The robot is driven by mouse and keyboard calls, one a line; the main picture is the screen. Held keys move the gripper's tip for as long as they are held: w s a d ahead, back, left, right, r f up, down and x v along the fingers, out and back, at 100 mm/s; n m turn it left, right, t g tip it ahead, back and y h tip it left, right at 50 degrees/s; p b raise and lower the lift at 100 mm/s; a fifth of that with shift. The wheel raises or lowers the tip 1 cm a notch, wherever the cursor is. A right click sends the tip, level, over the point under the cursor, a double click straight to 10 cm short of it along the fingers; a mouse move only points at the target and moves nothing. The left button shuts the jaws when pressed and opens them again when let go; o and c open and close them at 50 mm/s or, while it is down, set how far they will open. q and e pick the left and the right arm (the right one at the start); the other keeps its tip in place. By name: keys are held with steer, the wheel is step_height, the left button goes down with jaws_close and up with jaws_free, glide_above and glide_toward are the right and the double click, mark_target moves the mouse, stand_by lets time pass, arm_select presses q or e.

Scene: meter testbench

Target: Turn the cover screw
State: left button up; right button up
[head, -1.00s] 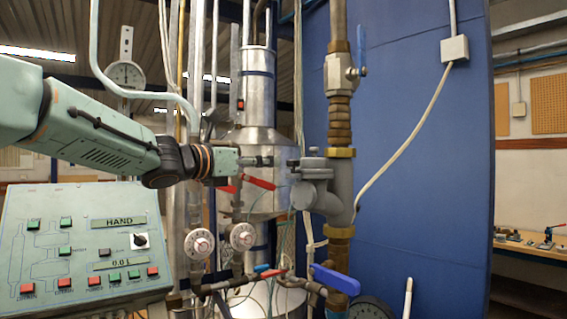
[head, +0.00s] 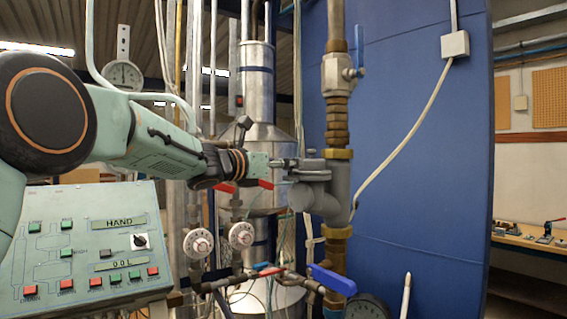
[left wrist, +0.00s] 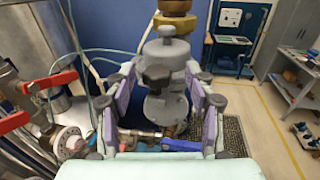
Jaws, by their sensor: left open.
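A grey cast valve body (head: 338,182) sits in the vertical brass-jointed pipe in the head view. It also shows in the left wrist view (left wrist: 178,52). A dark knob, which looks like the cover screw (left wrist: 157,76), stands on its near side; in the head view I cannot pick it out. My left gripper (head: 290,164) is level with the body's upper left side, pointing right at it. In the wrist view this gripper (left wrist: 160,73) is open, its fingers left and right of the knob with gaps showing. Contact cannot be told. My right gripper is not in view.
A control panel (head: 85,245) stands at the lower left. Red valve levers (head: 265,184), white dials (head: 241,236) and a blue lever (head: 333,280) are near and below the gripper. A blue wall panel (head: 420,160) is behind. A side bench (head: 530,240) is far right.

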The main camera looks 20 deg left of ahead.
arm_select(q)
steer(key=shift+w+a+f, duration=0.2)
steer(key=shift+a, duration=0.05)
steer(key=c, duration=0.4)
steer(key=shift+s+d+r, duration=0.1)
steer(key=shift+d, duration=0.1)
steer(key=c, duration=0.5)
steer(key=shift+a, duration=0.15)
jaws_close()
steer(key=shift+s+d+r+n+t+y+b, duration=0.15)
steer(key=shift+d+n+y+b, duration=0.2)
steer(key=shift+n+y+b, duration=1.7)
steer(key=shift+w+d+n+t+y+b, duration=0.1)
steer(key=shift+d+n+y+b, duration=0.25)
steer(key=shift+n+y+b, duration=1.6)
steer(key=shift+s+d+r+n+t+y+b, duration=0.15)
steer(key=shift+d+n+y+b, duration=0.35)
steer(key=shift+y+b, duration=1.75)
steer(key=shift+w+a+y+p, duration=0.1)
steer(key=shift+a+y+p, duration=0.05)
steer(key=shift+y+p, duration=0.7)
